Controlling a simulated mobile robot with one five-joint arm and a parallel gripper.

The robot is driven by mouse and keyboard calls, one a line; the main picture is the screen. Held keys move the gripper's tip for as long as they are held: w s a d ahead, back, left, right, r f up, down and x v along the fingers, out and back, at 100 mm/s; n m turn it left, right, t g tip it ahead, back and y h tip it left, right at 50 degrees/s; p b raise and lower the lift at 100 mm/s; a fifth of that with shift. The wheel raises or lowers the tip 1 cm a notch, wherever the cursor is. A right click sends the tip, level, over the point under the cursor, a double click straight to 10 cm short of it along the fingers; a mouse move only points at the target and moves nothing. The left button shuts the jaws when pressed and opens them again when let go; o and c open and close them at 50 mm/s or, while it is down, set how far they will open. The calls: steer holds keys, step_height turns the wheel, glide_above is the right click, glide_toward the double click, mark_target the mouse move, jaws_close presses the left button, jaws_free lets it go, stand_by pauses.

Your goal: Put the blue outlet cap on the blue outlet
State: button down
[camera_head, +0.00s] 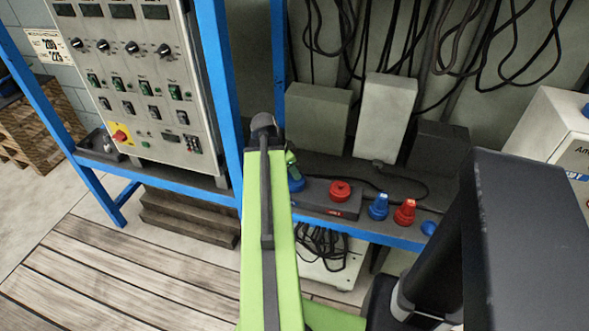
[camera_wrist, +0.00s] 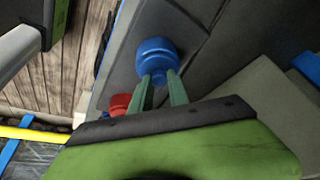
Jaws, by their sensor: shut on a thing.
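My gripper (camera_wrist: 159,75) is shut on a blue cap (camera_wrist: 157,57), with its two green fingers around the narrower near part. In the head view, blue also shows (camera_head: 296,184) under my green finger, at the left part of a dark grey outlet block (camera_head: 318,197), partly hidden by my arm. I cannot tell how much of that blue is cap and how much is outlet, or whether the cap is seated. A red outlet (camera_head: 340,190) is on the same block, to the right. Red also shows left of my fingers in the wrist view (camera_wrist: 120,103).
A blue fitting (camera_head: 378,206) and a red fitting (camera_head: 405,212) stand on the shelf right of the block, with another blue piece (camera_head: 430,228) beyond. Grey boxes (camera_head: 388,110) and hanging cables are behind. A blue frame post (camera_head: 220,80) and control cabinet (camera_head: 145,85) are left.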

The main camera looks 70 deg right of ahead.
steer(key=c, duration=1.2)
jaws_free()
steer(key=o, duration=0.4)
steer(key=shift+o, duration=0.2)
steer(key=shift+r, duration=0.15)
step_height(320, 180, up, 8)
steer(key=p, duration=0.7)
steer(key=shift+f+p, duration=0.25)
steer(key=shift+p, duration=0.1)
steer(key=shift+f, duration=0.1)
